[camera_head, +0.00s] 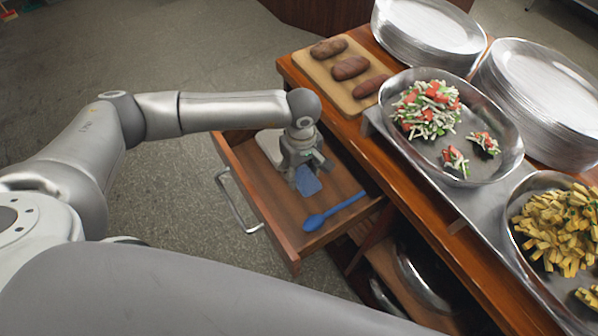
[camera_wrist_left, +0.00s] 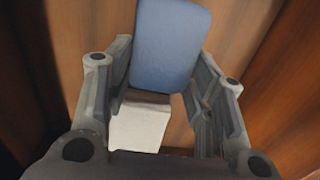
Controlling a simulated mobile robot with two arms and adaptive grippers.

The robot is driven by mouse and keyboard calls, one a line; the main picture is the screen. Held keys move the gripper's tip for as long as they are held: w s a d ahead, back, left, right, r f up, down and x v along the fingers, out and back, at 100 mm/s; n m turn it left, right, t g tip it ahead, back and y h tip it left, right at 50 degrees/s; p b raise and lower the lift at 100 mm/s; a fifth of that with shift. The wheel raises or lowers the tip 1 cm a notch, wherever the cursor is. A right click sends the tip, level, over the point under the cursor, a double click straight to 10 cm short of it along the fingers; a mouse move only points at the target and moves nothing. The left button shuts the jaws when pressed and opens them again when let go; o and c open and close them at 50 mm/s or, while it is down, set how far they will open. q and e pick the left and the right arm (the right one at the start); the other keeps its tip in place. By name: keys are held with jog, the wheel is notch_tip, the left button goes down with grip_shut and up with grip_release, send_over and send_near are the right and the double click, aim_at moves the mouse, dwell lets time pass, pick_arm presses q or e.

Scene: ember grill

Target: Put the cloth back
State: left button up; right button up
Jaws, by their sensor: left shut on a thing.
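The blue cloth (camera_head: 308,182), a flat pad with rounded corners, is at the left gripper (camera_head: 302,168) inside the open drawer (camera_head: 284,222). In the left wrist view the cloth (camera_wrist_left: 168,45) shows between the two fingers of the gripper (camera_wrist_left: 158,75), which is shut on it. I cannot tell whether the cloth touches the drawer floor. A white block-like thing (camera_head: 270,146) lies in the drawer behind the gripper; it also shows in the left wrist view (camera_wrist_left: 140,122). The right gripper is not in view.
A blue spoon (camera_head: 333,211) lies in the drawer's near right part. The drawer handle (camera_head: 238,205) sticks out left. On the counter are a wooden board (camera_head: 325,67) with sausages, plate stacks (camera_head: 430,25) and food bowls (camera_head: 480,165).

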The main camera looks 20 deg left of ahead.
aim_at(299, 177)
pick_arm(q)
jog(key=shift+w+a+f, duration=0.3)
jog(key=shift+f, duration=0.25)
notch_tip(299, 177, down, 3)
jog(key=shift+f+p, duration=0.1)
jog(key=shift+p, duration=0.2)
jog(key=shift+f, duration=0.15)
jog(key=o, duration=0.9)
